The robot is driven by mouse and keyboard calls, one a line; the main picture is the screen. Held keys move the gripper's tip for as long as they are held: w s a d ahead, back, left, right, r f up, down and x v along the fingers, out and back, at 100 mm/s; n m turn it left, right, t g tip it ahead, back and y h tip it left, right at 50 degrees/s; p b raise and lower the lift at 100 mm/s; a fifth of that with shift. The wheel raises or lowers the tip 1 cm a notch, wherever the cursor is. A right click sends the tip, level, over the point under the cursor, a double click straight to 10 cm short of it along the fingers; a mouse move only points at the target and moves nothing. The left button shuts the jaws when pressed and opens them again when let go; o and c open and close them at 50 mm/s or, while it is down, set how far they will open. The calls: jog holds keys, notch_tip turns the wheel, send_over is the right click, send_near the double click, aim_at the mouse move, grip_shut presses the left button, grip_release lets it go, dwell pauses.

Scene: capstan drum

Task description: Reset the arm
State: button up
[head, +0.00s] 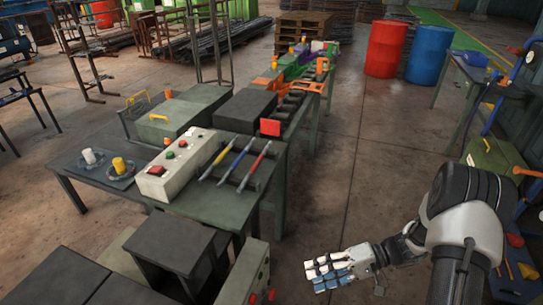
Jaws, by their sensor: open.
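My gripper (322,271) is at the lower middle right of the head view, at the end of my black and white arm. It points left, its fingers are open, and nothing shows in it. It is over bare floor, right of a grey box with red buttons (246,277). No capstan drum can be made out in this view.
A green table (226,208) at left centre holds a white button box (176,167) and coloured screwdriver-like tools (238,160). Red (386,48) and blue (428,54) barrels stand behind. The floor between is clear.

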jog(key=s+r+t+h, duration=0.2)
jog(key=s+r+h, duration=0.2)
jog(key=r, duration=0.4)
jog(key=s+r+t+h, duration=0.2)
jog(key=s+r+h, duration=0.3)
jog(key=s+r, duration=0.2)
jog(key=s+d+r+t+h, duration=0.1)
jog(key=s+r+h, duration=0.3)
jog(key=r, duration=0.7)
jog(key=shift+s+t+h, duration=0.3)
jog(key=shift+s+t, duration=0.3)
jog(key=shift+s, duration=0.55)
